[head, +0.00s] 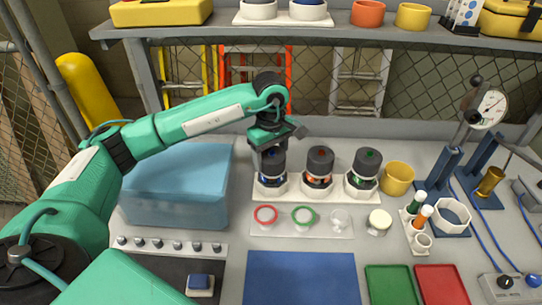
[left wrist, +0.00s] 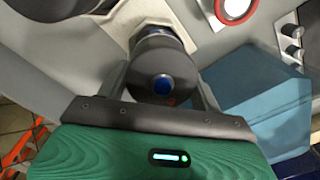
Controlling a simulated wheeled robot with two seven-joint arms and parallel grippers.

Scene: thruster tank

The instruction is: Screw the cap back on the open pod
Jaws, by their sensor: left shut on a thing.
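Three pods stand in a white rack (head: 299,195), all with dark grey caps. The left pod (head: 272,178) has blue marks, the middle pod (head: 318,168) orange, the right pod (head: 364,170) green. My left gripper (head: 269,148) points down over the left pod and is shut on its dark cap (left wrist: 162,68), which shows a blue dot on top in the left wrist view. The cap sits over the pod, upright. Whether its thread is engaged cannot be told. My right gripper is not in view.
A blue box (head: 178,185) stands left of the rack. A pale strip (head: 325,232) with red and green rings lies in front. A white jar (head: 379,222) and a yellow cup (head: 398,178) stand to the right. A blue mat (head: 302,278) is clear.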

